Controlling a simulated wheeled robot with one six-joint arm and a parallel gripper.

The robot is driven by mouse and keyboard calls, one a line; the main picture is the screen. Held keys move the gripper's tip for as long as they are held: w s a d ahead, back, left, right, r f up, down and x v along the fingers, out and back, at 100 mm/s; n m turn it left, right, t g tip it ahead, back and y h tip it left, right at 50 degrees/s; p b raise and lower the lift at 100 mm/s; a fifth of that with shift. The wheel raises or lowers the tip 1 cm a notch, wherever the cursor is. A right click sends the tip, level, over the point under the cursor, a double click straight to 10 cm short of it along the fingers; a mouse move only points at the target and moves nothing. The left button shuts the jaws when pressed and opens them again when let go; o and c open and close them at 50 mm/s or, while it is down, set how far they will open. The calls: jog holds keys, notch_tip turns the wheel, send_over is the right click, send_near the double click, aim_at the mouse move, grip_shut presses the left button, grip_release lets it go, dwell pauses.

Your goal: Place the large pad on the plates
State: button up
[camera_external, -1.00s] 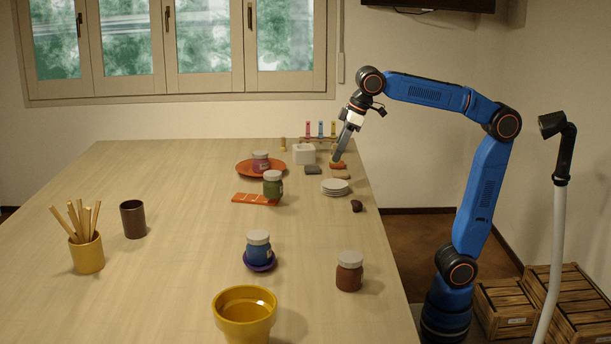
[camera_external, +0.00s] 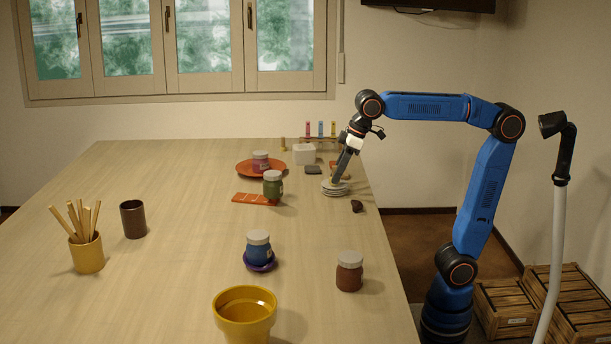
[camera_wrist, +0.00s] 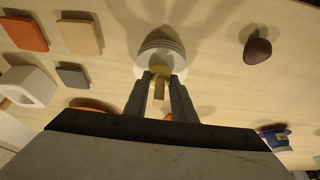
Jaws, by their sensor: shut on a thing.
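The plates, a small white stack (camera_external: 335,191), are near the table's right side; they also show in the wrist view (camera_wrist: 150,46). My gripper (camera_external: 336,182) points down at the stack. In the wrist view its fingers (camera_wrist: 160,80) are shut on a small yellowish pad (camera_wrist: 160,86), seen mostly edge-on over the plates' near part. I cannot tell whether the pad touches the plates or is the large one. An orange pad (camera_wrist: 25,33), a tan pad (camera_wrist: 80,36) and a grey pad (camera_wrist: 72,75) lie on the table beside the stack.
A dark stone (camera_external: 357,206) lies just right of the plates. A white square container (camera_external: 304,154), a green jar (camera_external: 272,184) and an orange plate (camera_external: 243,169) stand nearby. A brown jar (camera_external: 349,272) is nearer the camera. The table's right edge is close.

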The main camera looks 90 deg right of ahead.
jog(key=o, duration=1)
jog(key=v, duration=1.2)
jog(key=shift+r, duration=0.1)
